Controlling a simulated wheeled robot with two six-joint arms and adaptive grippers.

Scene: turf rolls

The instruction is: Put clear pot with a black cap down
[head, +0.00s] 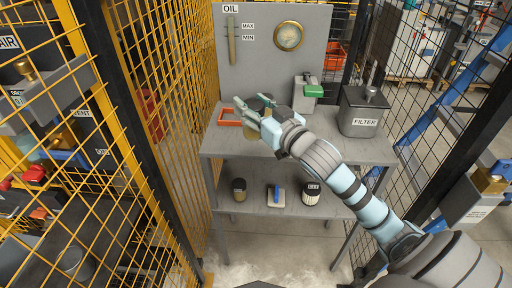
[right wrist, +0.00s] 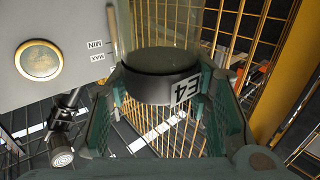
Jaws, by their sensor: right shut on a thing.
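The clear pot with a black cap shows in the right wrist view, with its cap (right wrist: 165,80) marked E4 and its clear body (right wrist: 150,25) running up out of the picture. That view looks turned over, as its lettering is upside down. My right gripper (right wrist: 160,98) is shut on the pot around the cap. In the head view my right gripper (head: 256,117) is over the left part of the upper shelf (head: 325,147), and its fingers hide much of the pot. I cannot tell whether the pot touches the shelf. My left gripper is not in view.
An orange-red frame (head: 229,117) lies on the upper shelf, left of my gripper. A green-and-grey device (head: 308,92) and a grey FILTER tank (head: 363,112) stand to the right. The lower shelf holds another dark-capped pot (head: 239,189), a blue-handled item (head: 276,196) and a white cartridge (head: 311,194).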

